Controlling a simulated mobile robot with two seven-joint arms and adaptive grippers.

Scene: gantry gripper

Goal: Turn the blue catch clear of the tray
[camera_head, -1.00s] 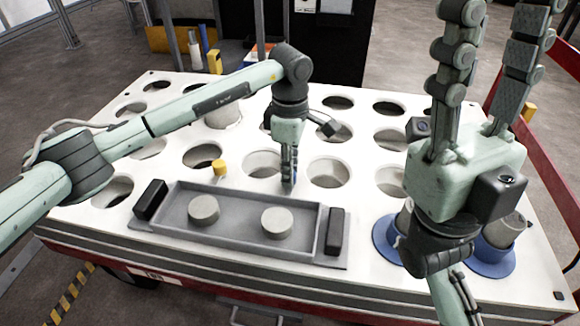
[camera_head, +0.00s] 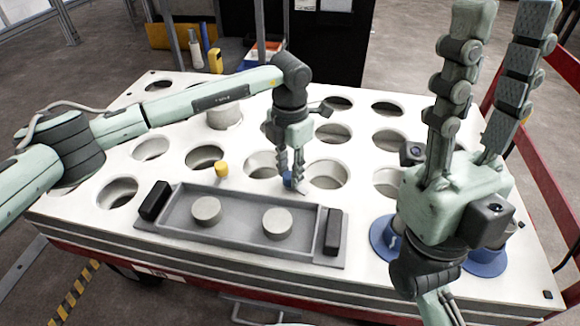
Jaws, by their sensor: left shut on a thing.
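The blue catch (camera_head: 287,177) is at the back edge of the grey tray (camera_head: 243,239), right of its middle. My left gripper (camera_head: 290,177) points down and is shut on the blue catch; its fingers hide part of it. I cannot tell whether the catch still overlaps the tray rim. A yellow catch (camera_head: 221,169) stands at the same back edge, further left. The tray has a black handle at each end and holds two grey round pieces (camera_head: 206,210) (camera_head: 277,222). My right gripper (camera_head: 505,12) is raised at the right with its fingers apart and empty.
The white table top (camera_head: 122,225) has several round holes around and behind the tray. A red rail (camera_head: 548,178) runs along the right side.

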